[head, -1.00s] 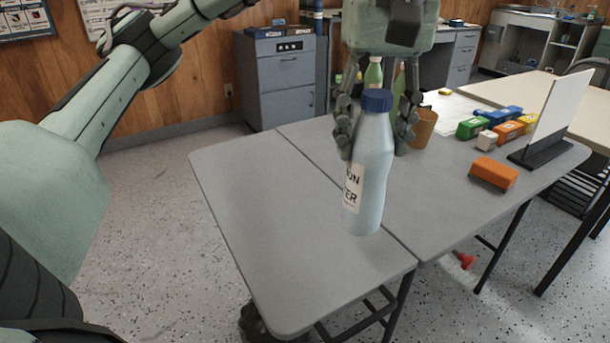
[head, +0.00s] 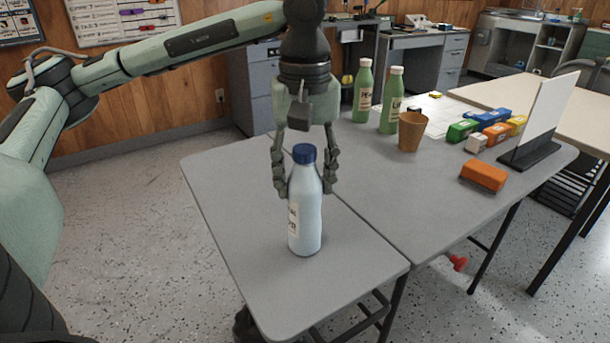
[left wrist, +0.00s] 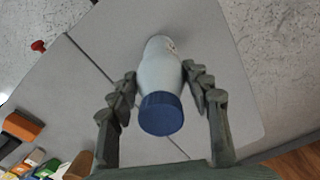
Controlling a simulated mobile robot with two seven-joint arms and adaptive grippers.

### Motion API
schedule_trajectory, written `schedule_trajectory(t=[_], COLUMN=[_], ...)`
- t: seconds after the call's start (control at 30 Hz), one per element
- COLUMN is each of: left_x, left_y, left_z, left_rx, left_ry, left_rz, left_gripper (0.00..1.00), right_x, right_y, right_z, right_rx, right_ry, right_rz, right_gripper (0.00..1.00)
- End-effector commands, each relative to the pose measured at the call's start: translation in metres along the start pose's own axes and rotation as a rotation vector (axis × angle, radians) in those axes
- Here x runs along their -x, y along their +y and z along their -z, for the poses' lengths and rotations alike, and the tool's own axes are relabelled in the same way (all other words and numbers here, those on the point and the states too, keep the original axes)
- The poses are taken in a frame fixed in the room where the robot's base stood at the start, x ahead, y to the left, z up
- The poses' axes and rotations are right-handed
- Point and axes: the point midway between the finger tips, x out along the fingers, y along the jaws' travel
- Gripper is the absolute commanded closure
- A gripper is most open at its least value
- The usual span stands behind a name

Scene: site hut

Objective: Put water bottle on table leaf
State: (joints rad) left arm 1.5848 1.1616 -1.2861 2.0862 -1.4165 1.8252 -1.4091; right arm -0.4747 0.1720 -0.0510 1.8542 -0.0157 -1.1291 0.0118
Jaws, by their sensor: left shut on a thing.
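The water bottle (head: 306,218), pale blue-white with a dark blue cap and a white label, stands upright over the table leaf (head: 232,205), the grey left part of the table beyond the seam. My left gripper (head: 306,188) points down with its fingers on both sides of the bottle's upper part, shut on it. Whether the bottle's base touches the leaf I cannot tell. In the left wrist view the bottle (left wrist: 158,70) sits between the fingers, cap nearest the camera, with the leaf (left wrist: 225,110) behind it. My right gripper is not in view.
Two green bottles (head: 363,92) (head: 391,105) and a brown cup (head: 411,132) stand on the main table part. An orange block (head: 484,176), several coloured boxes (head: 494,118) and an upright white board (head: 547,112) are farther right. The leaf around the bottle is clear.

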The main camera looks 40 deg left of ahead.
Motion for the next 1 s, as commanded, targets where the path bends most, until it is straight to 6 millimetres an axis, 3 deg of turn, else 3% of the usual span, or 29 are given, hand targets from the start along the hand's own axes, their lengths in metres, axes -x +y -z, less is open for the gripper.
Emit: schedule_trajectory(t=[0.27, 0.3, 0.47, 0.87, 1.0], left_x=[-0.002, -0.002, -0.002, 0.003, 0.024], left_y=[0.0, 0.0, 0.0, 0.0, 0.001], left_z=[0.0, 0.0, 0.0, 0.0, 0.0], left_rx=[0.0, 0.0, 0.0, 0.0, -0.001], left_ry=[0.001, 0.0, 0.0, 0.0, 0.002], left_rz=[-0.001, 0.001, 0.001, 0.0, -0.002], left_gripper=[1.0, 0.5, 0.3, 0.3, 0.3], right_x=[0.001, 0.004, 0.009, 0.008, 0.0], right_y=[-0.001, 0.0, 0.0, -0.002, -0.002], right_z=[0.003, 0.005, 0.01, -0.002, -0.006], right_rx=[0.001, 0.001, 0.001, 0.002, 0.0], right_ry=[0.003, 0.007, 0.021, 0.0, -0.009], right_rz=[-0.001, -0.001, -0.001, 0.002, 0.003], right_gripper=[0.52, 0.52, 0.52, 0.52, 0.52])
